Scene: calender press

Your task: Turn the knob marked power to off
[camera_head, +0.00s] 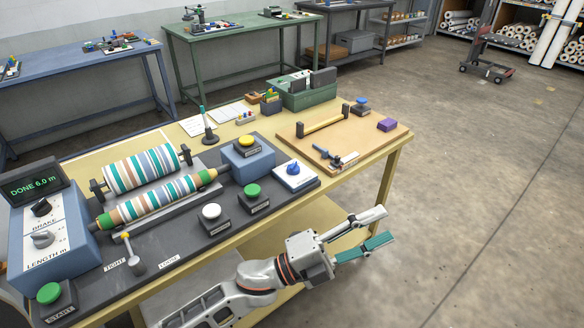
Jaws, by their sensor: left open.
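A blue knob (293,168) sits on a white plate (297,182) at the right end of the dark machine base; the plate's lettering is too small to read, so I cannot confirm that it is the power knob or tell its setting. My left gripper (388,225) is open and empty, off the table's front edge, to the right of and nearer than the blue knob and well apart from it. One of its fingers has a teal pad. My right gripper is not in view.
Near the blue knob stand a yellow button (246,142) on a blue box, a green button (252,190) and a white button (211,211). A display (34,184) reads DONE 6.0 m. Striped rollers (145,170) lie at left. A wooden board (376,146) holds tools at right.

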